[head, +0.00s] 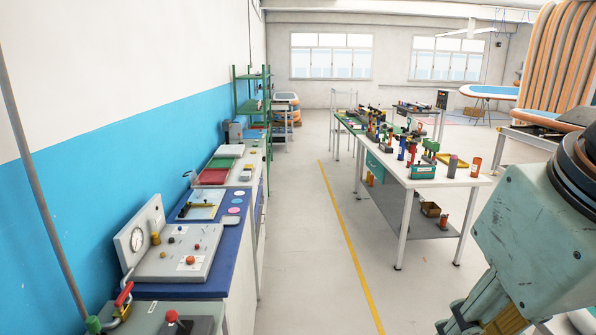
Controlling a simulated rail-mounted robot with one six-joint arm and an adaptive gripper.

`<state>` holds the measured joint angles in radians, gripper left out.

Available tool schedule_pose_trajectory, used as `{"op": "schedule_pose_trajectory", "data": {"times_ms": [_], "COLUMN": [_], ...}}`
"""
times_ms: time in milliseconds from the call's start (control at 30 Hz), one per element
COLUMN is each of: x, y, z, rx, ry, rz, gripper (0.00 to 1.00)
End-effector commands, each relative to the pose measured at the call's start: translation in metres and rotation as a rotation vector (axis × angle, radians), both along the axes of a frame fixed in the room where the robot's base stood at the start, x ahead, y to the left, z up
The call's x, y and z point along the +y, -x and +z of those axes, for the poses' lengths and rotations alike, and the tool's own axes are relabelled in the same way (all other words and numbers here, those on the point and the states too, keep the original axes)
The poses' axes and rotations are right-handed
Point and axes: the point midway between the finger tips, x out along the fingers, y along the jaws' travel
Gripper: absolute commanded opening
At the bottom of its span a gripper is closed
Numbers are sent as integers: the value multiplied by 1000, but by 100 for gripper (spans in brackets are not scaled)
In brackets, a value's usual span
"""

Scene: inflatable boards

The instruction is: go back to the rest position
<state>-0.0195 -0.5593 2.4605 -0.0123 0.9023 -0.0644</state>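My gripper (488,314) shows only in part at the bottom right of the head view, below the large pale green housing of my arm. Its olive and yellow finger parts run down out of the picture. The fingertips are cut off by the bottom edge, so I cannot tell whether it is open or shut, or whether it holds anything. The visible part of my gripper stands in front of the floor, right of the yellow floor line (345,240).
A blue-topped bench (210,285) with a gauge panel (175,255) runs along the left wall. A white table (440,180) with several tools and bottles stands right of centre. Orange-edged boards (555,60) stand upper right. The aisle floor (300,220) between is clear.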

Motion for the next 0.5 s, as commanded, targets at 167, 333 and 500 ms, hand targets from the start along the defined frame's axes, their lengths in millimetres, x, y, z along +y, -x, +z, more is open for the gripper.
{"op": "schedule_pose_trajectory", "data": {"times_ms": [167, 333, 500], "x": [-2, -2, -2], "y": [17, 22, 22], "z": [-10, -13, -13], "rx": [-4, -4, -4], "ry": [-24, -32, -32], "rz": [-65, -85, -85], "gripper": [24, 24, 24]}}
